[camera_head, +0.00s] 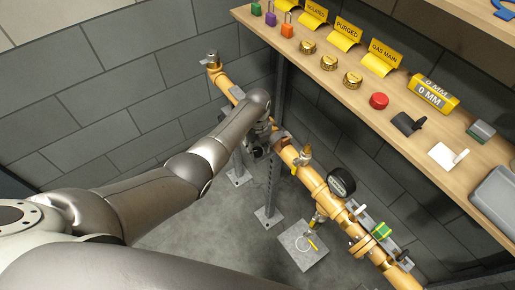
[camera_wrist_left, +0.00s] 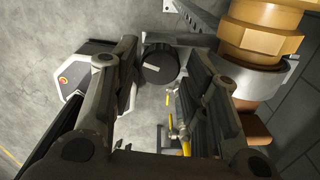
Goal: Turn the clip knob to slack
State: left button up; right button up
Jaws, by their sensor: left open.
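The dark round clip knob (camera_wrist_left: 159,63) shows in the left wrist view, between the two fingers of my left gripper. The fingers stand apart on either side of it, and I cannot tell whether they touch it. The grey pipe clip (camera_wrist_left: 265,78) wraps the yellow pipe (camera_wrist_left: 262,40) to the right of the knob. In the head view my left gripper (camera_head: 259,148) is beside the yellow pipe (camera_head: 312,180), close to a grey clip (camera_head: 281,138). The arm and gripper hide the knob there. My right gripper is not in view.
A wooden shelf (camera_head: 375,115) overhangs the pipe on the right, with yellow signs, brass caps and a red button (camera_head: 379,101).

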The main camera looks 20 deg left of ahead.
pick_arm(q)
jog(key=shift+f, duration=0.45)
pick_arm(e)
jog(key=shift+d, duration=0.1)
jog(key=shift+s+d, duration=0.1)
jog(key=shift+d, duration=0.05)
pick_arm(q)
jog(key=c, duration=0.8)
jog(key=shift+o, duration=0.2)
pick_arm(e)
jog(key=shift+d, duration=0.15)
